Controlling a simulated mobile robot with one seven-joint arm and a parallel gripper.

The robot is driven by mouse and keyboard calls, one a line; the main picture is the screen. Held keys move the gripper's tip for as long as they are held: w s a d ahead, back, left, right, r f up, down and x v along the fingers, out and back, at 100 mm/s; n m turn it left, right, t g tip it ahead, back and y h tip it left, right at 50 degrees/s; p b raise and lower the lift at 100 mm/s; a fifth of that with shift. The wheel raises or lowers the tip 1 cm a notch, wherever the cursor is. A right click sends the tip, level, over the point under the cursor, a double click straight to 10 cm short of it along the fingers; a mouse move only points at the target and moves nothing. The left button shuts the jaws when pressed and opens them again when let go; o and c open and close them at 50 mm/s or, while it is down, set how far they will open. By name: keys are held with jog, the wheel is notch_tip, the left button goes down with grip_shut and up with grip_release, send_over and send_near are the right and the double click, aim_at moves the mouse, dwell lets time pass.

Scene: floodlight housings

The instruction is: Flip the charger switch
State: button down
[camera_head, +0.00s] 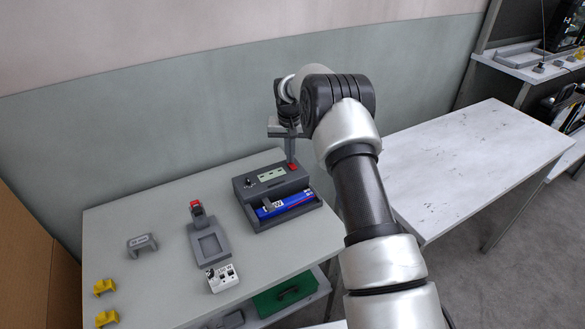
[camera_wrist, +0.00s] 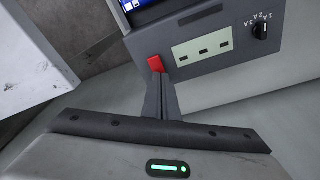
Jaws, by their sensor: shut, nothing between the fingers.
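The charger (camera_head: 243,188) is a dark grey box on the table at the robot's front, with a blue battery pack (camera_head: 270,210) lying in its front bay. Its red switch (camera_head: 293,167) is at the right end of the top panel. In the wrist view the red switch (camera_wrist: 156,63) sits beside a pale panel with three dark slots (camera_wrist: 201,49). My gripper (camera_wrist: 158,80) is shut and empty, its fingertips right at the red switch; whether they touch it I cannot tell. In the head view my gripper (camera_head: 290,156) points down just above the switch, partly hidden by my arm.
A grey fixture with a red top piece (camera_head: 211,248), a white block (camera_head: 222,277), a grey bracket (camera_head: 141,244) and yellow clips (camera_head: 104,287) lie left on the table. A green box (camera_head: 284,293) is below. A bare white table (camera_head: 470,165) stands right.

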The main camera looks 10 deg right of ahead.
notch_tip(320, 180, up, 7)
jog(key=p, duration=0.3)
dwell(0.5)
jog(key=shift+f, duration=0.1)
jog(key=s+r+t+p, duration=0.1)
jog(key=s+r, duration=0.5)
jog(key=r, duration=0.3)
jog(key=s+r+n+p, duration=0.1)
jog(key=s+r, duration=0.4)
jog(key=r, duration=0.4)
jog(key=s+r+t+p, duration=0.1)
jog(key=s+r, duration=0.5)
jog(key=r, duration=0.2)
jog(key=s+r, duration=0.6)
jog(key=s, duration=0.6)
jog(key=s+f+n+t+p, duration=0.1)
jog(key=s+f+p, duration=0.1)
jog(key=s, duration=1.4)
jog(key=shift+f+t, duration=0.4)
jog(key=shift+a, duration=0.1)
